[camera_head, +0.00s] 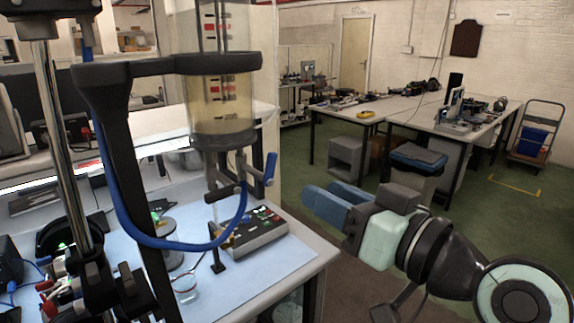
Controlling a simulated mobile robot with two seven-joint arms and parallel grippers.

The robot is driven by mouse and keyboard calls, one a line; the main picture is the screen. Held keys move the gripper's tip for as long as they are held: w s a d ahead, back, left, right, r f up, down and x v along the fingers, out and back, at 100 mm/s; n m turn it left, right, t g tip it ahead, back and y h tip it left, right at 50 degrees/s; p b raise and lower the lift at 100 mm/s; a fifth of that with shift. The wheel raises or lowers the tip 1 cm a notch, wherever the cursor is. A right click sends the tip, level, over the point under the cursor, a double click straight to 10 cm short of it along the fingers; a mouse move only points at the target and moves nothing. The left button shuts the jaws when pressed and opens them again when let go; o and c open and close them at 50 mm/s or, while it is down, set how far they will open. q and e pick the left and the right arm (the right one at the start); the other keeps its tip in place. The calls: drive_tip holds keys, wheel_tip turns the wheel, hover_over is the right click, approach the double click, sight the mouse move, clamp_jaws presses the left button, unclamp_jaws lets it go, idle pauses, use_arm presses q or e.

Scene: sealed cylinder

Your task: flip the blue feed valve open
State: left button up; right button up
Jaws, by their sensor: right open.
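A clear cylinder (220,95) with yellowish liquid hangs in a black clamp ring (215,63) above the bench. Below its base is the valve fitting. A blue lever handle (270,169), which looks like the feed valve, stands roughly upright on the right side. A dark grey lever (226,190) lies to its left. A blue hose (165,242) loops from the stand to the fitting. My right gripper (323,194), with blue fingers, is open and empty, right of the blue handle and apart from it. My left gripper is not in view.
A control box (251,232) with coloured buttons sits on the blue bench mat (292,256) under the cylinder. A small glass beaker (185,289) stands near the front. A stand with a metal rod (58,130) rises at left. The space between my right gripper and the handle looks clear.

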sight(274, 162)
drive_tip(key=p+x, duration=0.1)
drive_tip(key=x, duration=0.3)
drive_tip(key=p+x, duration=0.1)
drive_tip(key=x, duration=0.3)
drive_tip(key=r+p+x, duration=0.1)
drive_tip(key=x, duration=0.4)
drive_tip(key=shift+p, duration=0.35)
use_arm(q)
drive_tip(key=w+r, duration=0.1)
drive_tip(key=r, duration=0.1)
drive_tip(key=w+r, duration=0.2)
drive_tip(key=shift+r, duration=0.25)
